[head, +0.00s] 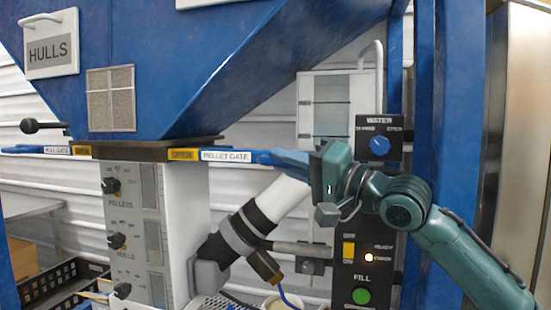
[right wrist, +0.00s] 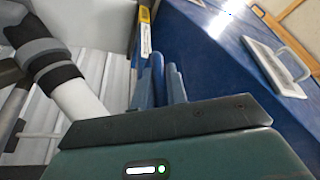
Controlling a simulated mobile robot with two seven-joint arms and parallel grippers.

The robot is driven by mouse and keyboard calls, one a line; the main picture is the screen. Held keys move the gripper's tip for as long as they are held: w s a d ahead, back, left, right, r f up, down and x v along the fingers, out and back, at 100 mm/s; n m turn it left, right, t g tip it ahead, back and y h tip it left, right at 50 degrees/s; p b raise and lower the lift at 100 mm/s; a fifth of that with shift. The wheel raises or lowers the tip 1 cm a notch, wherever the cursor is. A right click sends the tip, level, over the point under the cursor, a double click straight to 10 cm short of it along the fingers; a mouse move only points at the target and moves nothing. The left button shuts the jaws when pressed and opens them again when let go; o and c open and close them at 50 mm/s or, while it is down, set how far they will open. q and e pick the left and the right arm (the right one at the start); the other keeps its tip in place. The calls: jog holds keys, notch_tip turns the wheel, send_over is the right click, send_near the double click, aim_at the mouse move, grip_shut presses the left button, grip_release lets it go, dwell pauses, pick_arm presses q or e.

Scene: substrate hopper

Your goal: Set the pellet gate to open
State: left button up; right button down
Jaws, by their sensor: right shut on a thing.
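The pellet gate (head: 245,156) is a flat blue bar with a white "PELLET GATE" label and a yellow tag, sticking out to the right under the blue hopper. My right gripper (head: 285,158) is shut on the bar's outer end, with its fingers partly hiding that end. In the right wrist view the gate's blue end (right wrist: 157,75) lies between my fingers, with the yellow and white labels beyond it. My left gripper is not in view.
The hopper (head: 200,80) slopes above the gate. A hull gate (head: 45,150) with a black knob sits at left. A white pipe (head: 275,200) with black bands runs close below my gripper. The water panel (head: 379,138) and fill panel (head: 362,270) stand at right.

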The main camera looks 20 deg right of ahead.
jog(key=c, duration=1.8)
grip_release()
jog(key=shift+c, duration=0.2)
jog(key=o, duration=0.3)
jog(key=shift+s+d, duration=0.2)
jog(key=shift+d, duration=0.05)
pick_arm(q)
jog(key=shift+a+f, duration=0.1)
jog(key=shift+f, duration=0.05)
pick_arm(e)
jog(key=shift+o, duration=0.7)
jog(key=shift+w+a, duration=0.1)
pick_arm(q)
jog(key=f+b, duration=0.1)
jog(key=b, duration=0.1)
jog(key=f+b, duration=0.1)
jog(key=b, duration=0.1)
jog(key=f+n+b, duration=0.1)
jog(key=b, duration=0.2)
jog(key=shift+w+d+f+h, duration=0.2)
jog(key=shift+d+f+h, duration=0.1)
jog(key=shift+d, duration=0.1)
pick_arm(e)
jog(key=v, duration=1.3)
